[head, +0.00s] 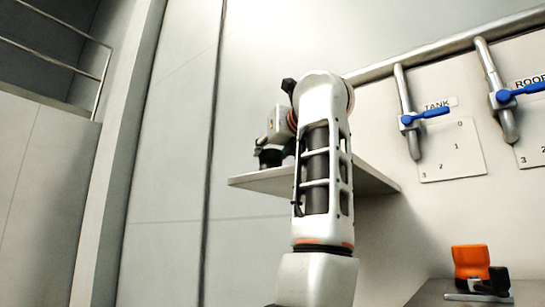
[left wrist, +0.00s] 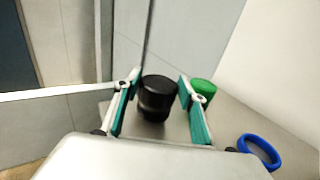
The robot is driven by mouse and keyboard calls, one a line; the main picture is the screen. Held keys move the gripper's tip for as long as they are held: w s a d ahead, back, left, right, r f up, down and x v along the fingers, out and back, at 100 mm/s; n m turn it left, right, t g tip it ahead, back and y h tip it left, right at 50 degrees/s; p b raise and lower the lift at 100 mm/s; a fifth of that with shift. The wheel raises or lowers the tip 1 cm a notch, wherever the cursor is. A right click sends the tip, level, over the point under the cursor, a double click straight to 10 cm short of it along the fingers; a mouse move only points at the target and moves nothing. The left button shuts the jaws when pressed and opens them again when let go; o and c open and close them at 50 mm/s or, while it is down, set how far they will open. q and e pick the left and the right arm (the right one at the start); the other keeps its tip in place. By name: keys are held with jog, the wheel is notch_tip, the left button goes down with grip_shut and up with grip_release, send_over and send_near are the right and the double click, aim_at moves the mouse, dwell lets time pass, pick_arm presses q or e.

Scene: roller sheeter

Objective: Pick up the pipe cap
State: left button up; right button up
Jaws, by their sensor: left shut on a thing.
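A black cylindrical piece, which looks like the pipe cap (left wrist: 157,97), stands between my left gripper's two green-lined fingers in the left wrist view. My left gripper (left wrist: 157,86) is shut on it. In the head view my left gripper (head: 270,152) is at the shelf, partly behind my own white arm. A dark shape there is too small to tell as cap or finger. Whether the cap still touches the shelf cannot be told. My right gripper is not in view.
The pale shelf (head: 375,182) juts from the wall. A green cylinder (left wrist: 203,90) stands just right of the fingers, and a blue ring (left wrist: 260,152) lies further right. Blue-handled valves (head: 425,117) are on the wall. An orange object (head: 470,261) sits on a lower surface at right.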

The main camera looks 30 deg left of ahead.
aim_at(272, 149)
pick_arm(q)
jog(key=shift+s+r, duration=0.15)
jog(key=shift+r, duration=4.05)
jog(key=shift+a, duration=0.1)
